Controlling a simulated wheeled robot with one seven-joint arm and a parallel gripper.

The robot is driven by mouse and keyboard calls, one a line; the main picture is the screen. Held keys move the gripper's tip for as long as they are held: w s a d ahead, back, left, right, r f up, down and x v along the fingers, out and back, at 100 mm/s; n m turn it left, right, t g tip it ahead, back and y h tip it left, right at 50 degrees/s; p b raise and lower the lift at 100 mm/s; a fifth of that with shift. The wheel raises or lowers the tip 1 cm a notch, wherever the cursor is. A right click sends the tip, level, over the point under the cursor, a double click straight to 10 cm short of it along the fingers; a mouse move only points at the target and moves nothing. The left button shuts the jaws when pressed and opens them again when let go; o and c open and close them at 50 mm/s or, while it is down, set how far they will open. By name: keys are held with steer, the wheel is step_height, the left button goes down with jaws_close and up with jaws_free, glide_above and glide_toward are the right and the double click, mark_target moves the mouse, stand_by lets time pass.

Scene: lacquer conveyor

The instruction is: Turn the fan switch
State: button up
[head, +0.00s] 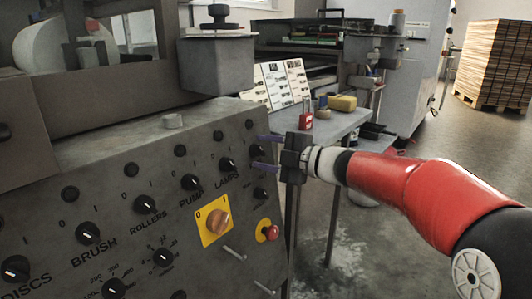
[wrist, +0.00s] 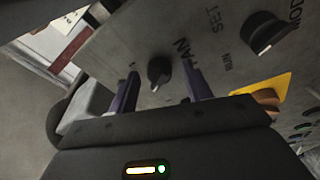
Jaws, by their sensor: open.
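The fan switch (wrist: 159,72) is a small black rotary knob on the grey control panel, beside the printed word FAN in the wrist view. A small light mark shows at its lower end. My gripper (wrist: 162,88) is open, with one purple finger on each side of the knob and visible gaps between. In the head view my gripper (head: 264,152) reaches the panel's right end from the right. A dark knob (head: 256,150) there, between the finger tips, appears to be the fan switch. Whether the fingertips touch the panel is unclear.
The control panel (head: 125,165) carries several other black knobs, labelled BRUSH, ROLLERS, PUMP and LAMPS. A yellow plate with an orange switch (head: 216,221), a red button (head: 271,232) and protruding metal handles (head: 235,253) lie below. A table (head: 335,125) stands behind my gripper.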

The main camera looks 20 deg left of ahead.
steer(key=v, duration=0.7)
steer(key=shift+d, duration=0.4)
steer(key=shift+s+r, duration=0.1)
steer(key=w+d+r+m+t+h+p, duration=0.1)
steer(key=w+d+r+m+t+h, duration=0.1)
steer(key=d+r+m+t+h, duration=0.55)
steer(key=s+d+f+m+t+h+p, duration=0.1)
steer(key=s+d+f+m+t+h, duration=0.2)
steer(key=d+m, duration=0.4)
steer(key=s+d+f+m+h, duration=0.25)
steer(key=d+m+h, duration=0.35)
steer(key=d, duration=0.3)
steer(key=s+d+f+m+g, duration=0.1)
steer(key=s+f+m+g, duration=0.1)
steer(key=s, duration=0.5)
steer(key=s+d+f+m+g+p, duration=0.1)
steer(key=s+f+m+g, duration=0.2)
steer(key=s+f, duration=0.4)
steer(key=s+d+f+m+g, duration=0.1)
steer(key=s+f+m+g, duration=0.2)
steer(key=s, duration=0.6)
step_height(320, 180, down, 2)
steer(key=shift+s+g+p, duration=0.2)
steer(key=shift+g+p, duration=0.15)
steer(key=shift+g, duration=0.2)
